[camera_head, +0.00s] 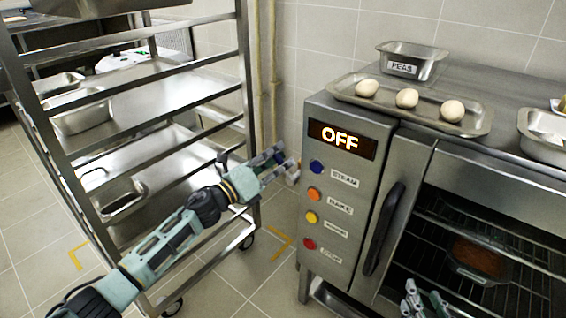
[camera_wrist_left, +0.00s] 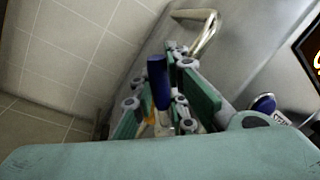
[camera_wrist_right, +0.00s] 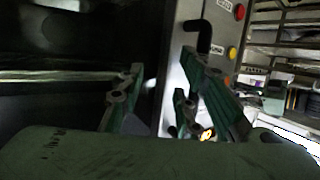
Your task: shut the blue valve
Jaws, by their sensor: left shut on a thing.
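The blue valve handle (camera_wrist_left: 158,82) stands upright between the fingers of my left gripper (camera_wrist_left: 172,78) in the left wrist view. A yellowish piece shows below it. In the head view my left gripper (camera_head: 284,160) is at the left side of the oven, low by the wall, and its fingers hide the handle there. It is shut on the handle. My right gripper (camera_head: 426,298) is at the bottom of the head view, in front of the oven opening. Its fingers are apart and empty in the right wrist view (camera_wrist_right: 162,82).
The oven (camera_head: 345,185) has a display reading OFF and several coloured buttons. A tray of dough balls (camera_head: 430,110) and a PEAS pan (camera_head: 412,62) are on top. A metal rack (camera_head: 150,95) stands at left, close to my left arm. Pipes (camera_head: 273,70) run up the wall.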

